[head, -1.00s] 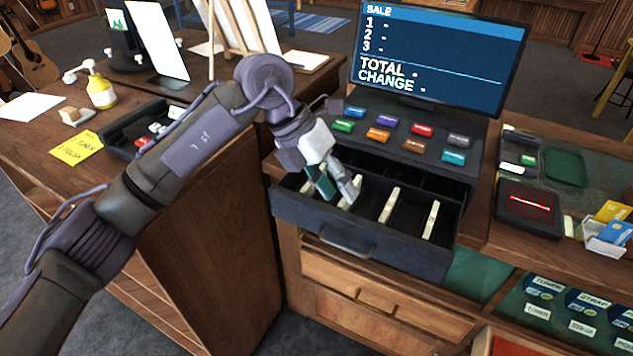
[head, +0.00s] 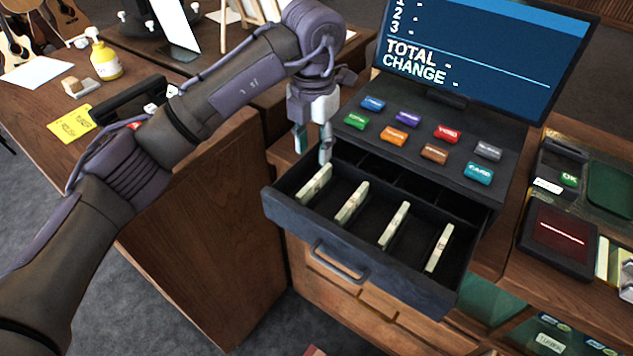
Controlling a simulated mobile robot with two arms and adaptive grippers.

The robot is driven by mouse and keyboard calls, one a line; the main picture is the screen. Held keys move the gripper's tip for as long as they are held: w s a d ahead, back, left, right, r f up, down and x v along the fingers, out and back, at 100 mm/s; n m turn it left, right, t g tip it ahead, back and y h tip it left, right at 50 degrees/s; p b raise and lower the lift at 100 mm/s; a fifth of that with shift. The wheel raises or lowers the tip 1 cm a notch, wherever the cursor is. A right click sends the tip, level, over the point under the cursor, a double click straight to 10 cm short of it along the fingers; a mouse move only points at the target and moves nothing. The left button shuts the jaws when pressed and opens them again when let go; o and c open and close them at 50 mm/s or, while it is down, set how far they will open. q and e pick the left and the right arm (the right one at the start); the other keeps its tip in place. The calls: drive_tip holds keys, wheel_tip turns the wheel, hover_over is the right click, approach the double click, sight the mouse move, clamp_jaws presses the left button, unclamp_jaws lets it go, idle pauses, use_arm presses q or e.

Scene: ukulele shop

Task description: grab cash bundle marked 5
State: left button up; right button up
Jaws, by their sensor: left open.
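Several pale cash bundles stand on edge in a row in the open dark cash drawer (head: 360,287), each in its own front compartment. They are the leftmost bundle (head: 314,184), a second (head: 351,203), a third (head: 393,226) and the rightmost (head: 439,248). Their markings are too small to read, so I cannot tell which is marked 5. My left gripper (head: 312,146) is open and empty, pointing down at the drawer's back left corner, behind the leftmost bundle in the picture. It appears apart from the bundles. My right gripper is not in view.
The register's colored keys (head: 435,153) and its sale screen (head: 480,55) stand behind the drawer. A card reader (head: 557,237) is at the right. A wooden counter with a yellow note (head: 75,122) and a yellow bottle (head: 103,60) lies left. The drawer's rear compartments look empty.

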sight(315, 179)
use_arm(q)
wheel_tip(315, 179, down, 3)
drive_tip(key=shift+r, duration=0.1)
drive_tip(key=shift+f+p, duration=0.4)
drive_tip(key=shift+f, duration=0.15)
drive_tip(key=f+p, duration=0.2)
drive_tip(key=f, duration=0.2)
drive_tip(key=shift+s+f, duration=0.15)
drive_tip(key=shift+s, duration=0.05)
drive_tip(key=shift+f, duration=0.4)
drive_tip(key=shift+d, duration=0.1)
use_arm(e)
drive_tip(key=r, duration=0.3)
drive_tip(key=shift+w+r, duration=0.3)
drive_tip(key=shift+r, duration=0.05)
use_arm(q)
drive_tip(key=shift+c, duration=0.4)
clamp_jaws()
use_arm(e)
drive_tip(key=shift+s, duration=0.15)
